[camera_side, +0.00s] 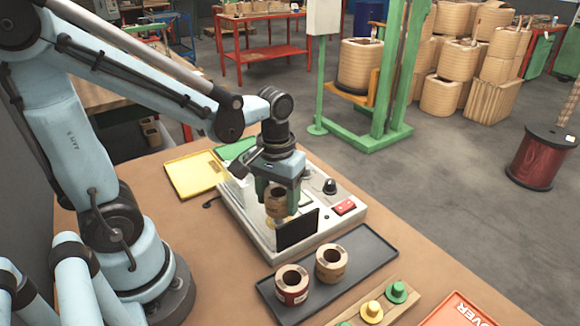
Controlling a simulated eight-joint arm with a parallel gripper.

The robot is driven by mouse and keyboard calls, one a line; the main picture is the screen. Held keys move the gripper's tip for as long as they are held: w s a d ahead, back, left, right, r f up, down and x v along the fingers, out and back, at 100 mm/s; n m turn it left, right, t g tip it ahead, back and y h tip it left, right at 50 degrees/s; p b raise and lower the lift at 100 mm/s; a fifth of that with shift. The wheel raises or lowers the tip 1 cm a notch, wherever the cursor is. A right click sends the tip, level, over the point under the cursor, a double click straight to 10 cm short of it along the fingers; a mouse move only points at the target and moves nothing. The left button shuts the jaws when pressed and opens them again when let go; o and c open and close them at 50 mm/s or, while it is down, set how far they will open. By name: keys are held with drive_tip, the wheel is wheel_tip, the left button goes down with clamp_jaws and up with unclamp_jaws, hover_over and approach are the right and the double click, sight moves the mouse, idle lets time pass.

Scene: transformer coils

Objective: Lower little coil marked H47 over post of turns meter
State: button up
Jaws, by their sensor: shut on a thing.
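My gripper (277,190) is shut on a small tan coil (276,205), held upright above the turns meter (338,209). The coil's marking is too small to read. The meter is a pale box with a black knob, a red switch and a dark upright panel (297,231). A pale piece that looks like the meter's post shows just under the coil. The panel partly hides this spot, so I cannot tell whether the coil is around the post or above it.
Two more coils, one with a red label (292,285) and one plain tan (331,262), stand on a dark tray (376,243) in front. A wooden strip holds yellow (371,310) and green (396,292) plugs. A yellow tray (194,174) lies behind left, an orange-red one (462,311) front right.

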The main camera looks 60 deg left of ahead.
drive_tip(key=shift+f, duration=0.15)
drive_tip(key=shift+f, duration=1.35)
drive_tip(key=o, duration=1.4)
drive_tip(key=shift+c, duration=0.2)
drive_tip(key=shift+r, duration=3.8)
drive_tip(key=t, duration=0.1)
drive_tip(key=m+t, duration=0.2)
drive_tip(key=shift+w+d+r, duration=0.15)
drive_tip(key=shift+d+r, duration=0.15)
drive_tip(key=shift+r, duration=0.1)
drive_tip(key=m+t, duration=0.1)
drive_tip(key=r+m+t, duration=0.1)
drive_tip(key=w+m+t, duration=0.1)
drive_tip(key=t, duration=0.1)
drive_tip(key=shift+d+r, duration=0.3)
drive_tip(key=shift+d, duration=0.1)
